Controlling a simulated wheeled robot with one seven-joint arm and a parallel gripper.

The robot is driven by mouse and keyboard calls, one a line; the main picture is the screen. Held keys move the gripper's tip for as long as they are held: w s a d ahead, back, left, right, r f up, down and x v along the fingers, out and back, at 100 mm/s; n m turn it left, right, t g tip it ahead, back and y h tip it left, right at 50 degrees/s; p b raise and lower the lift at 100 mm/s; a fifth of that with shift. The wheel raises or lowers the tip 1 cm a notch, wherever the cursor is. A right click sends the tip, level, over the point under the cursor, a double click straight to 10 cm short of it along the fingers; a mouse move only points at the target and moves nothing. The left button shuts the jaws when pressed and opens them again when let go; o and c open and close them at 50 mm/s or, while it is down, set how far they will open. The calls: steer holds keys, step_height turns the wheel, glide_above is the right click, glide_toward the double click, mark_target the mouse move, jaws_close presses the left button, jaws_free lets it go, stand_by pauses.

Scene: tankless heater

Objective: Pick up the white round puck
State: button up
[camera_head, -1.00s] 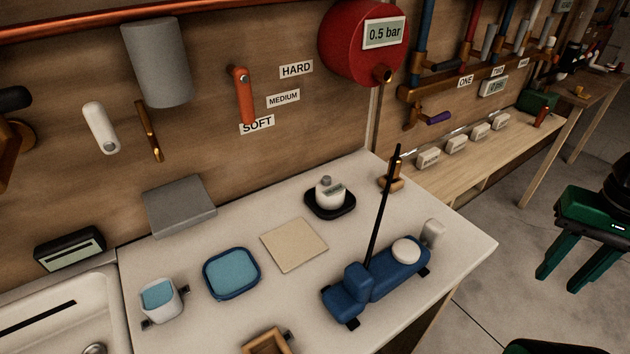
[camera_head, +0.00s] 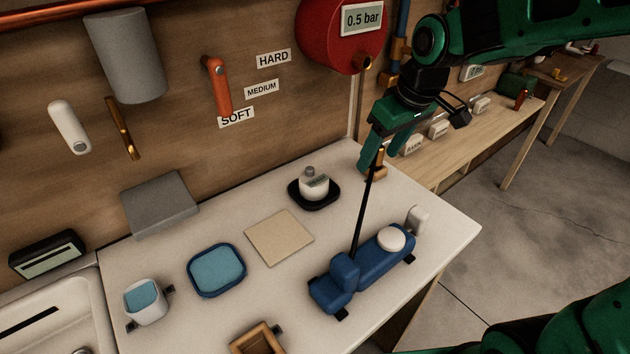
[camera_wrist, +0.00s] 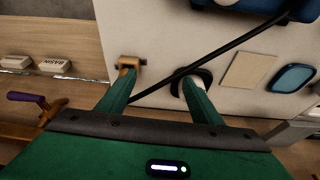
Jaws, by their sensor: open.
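The white round puck (camera_head: 391,237) lies flat on top of the right end of a blue device (camera_head: 365,267) on the white counter. A long thin black rod (camera_head: 364,212) rises from the device. My gripper (camera_head: 376,160) is open and empty, behind and above the puck in the head view, near the rod's upper end. In the wrist view my gripper (camera_wrist: 158,78) has its fingers spread, and the rod (camera_wrist: 225,45) crosses the picture beyond them. Part of the blue device (camera_wrist: 245,4) shows at the top edge there.
A white bottle (camera_head: 313,184) stands on a black dish (camera_head: 325,203). A small white block (camera_head: 417,219) stands just right of the device. A beige square (camera_head: 279,237) and a blue tray (camera_head: 217,270) lie to the left. The counter's front right is clear.

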steer(key=w+a+n+y, duration=0.1)
steer(key=w+a+n, duration=0.15)
steer(key=a, duration=0.75)
glide_above(315, 178)
steer(key=s+d, duration=0.1)
steer(key=shift+n, duration=0.35)
steer(key=f, duration=0.4)
steer(key=shift+d+f, duration=0.1)
steer(key=shift+d, duration=0.1)
steer(key=shift+x, duration=3)
steer(key=shift+s, duration=0.15)
steer(key=c, duration=0.8)
